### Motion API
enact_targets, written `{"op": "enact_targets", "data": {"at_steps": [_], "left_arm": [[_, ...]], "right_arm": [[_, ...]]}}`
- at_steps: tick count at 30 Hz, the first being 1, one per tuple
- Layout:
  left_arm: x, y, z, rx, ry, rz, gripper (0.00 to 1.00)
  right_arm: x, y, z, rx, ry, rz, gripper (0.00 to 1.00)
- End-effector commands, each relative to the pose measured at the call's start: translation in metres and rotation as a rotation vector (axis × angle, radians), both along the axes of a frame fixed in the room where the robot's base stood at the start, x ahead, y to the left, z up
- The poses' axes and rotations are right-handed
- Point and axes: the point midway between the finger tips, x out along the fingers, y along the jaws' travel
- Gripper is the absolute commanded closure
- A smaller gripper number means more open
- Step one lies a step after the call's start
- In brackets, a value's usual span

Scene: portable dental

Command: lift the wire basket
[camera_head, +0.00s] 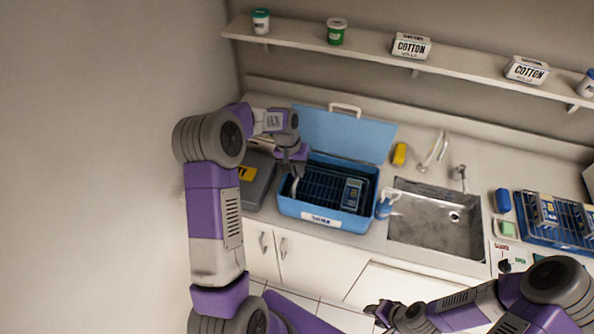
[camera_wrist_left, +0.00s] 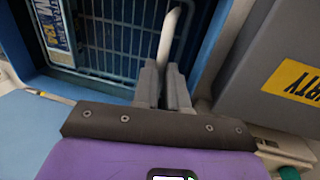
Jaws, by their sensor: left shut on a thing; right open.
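The wire basket (camera_head: 322,186) sits inside an open blue case (camera_head: 322,218) on the counter, with a box (camera_head: 352,194) in its right part. My left gripper (camera_head: 294,176) reaches in over the case's left end. In the left wrist view the gripper's fingers (camera_wrist_left: 164,88) are closed around a pale handle (camera_wrist_left: 168,38) at the end of the wire basket (camera_wrist_left: 118,40). The fingers hide part of that handle. My right gripper (camera_head: 380,314) is open and empty, low in front of the cabinets, away from the case.
A grey case with a yellow label (camera_head: 243,170) stands close left of the blue case. The raised lid (camera_head: 345,135) is behind the basket. A sink (camera_head: 437,219) lies to the right, with a blue rack (camera_head: 553,235) beyond. A shelf (camera_head: 375,54) runs above.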

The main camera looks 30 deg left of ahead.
Motion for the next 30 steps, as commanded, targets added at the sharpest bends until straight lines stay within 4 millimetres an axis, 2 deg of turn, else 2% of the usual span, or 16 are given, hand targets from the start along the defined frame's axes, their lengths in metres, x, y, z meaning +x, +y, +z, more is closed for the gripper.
{"op": "enact_targets", "data": {"at_steps": [1, 3, 6, 9, 18, 19, 24, 30], "left_arm": [[0.001, 0.000, 0.017, 0.001, -0.005, 0.000, 1.00], [0.001, 0.000, 0.033, 0.001, -0.006, 0.001, 1.00], [0.002, 0.001, 0.054, 0.002, -0.005, 0.001, 1.00], [0.001, 0.001, 0.067, 0.001, -0.006, 0.001, 1.00], [0.002, 0.001, 0.069, 0.001, -0.010, 0.002, 1.00], [0.003, 0.001, 0.069, 0.002, -0.011, 0.002, 0.86], [0.002, 0.001, 0.068, 0.001, -0.008, 0.002, 0.62], [0.001, 0.001, 0.066, 0.001, -0.004, 0.001, 0.62]], "right_arm": [[0.000, 0.000, 0.009, 0.000, 0.000, 0.000, 0.57], [0.000, 0.000, 0.018, 0.000, 0.000, 0.000, 0.57], [0.000, 0.000, 0.029, 0.000, 0.000, 0.000, 0.57], [0.000, 0.000, 0.035, 0.000, 0.000, 0.000, 0.57], [0.000, 0.000, 0.033, 0.000, 0.000, 0.000, 0.57], [0.000, 0.000, 0.033, 0.000, 0.000, 0.000, 0.57], [0.000, 0.000, 0.033, 0.000, 0.000, 0.000, 0.57], [0.000, 0.000, 0.033, 0.000, 0.000, 0.000, 0.57]]}}
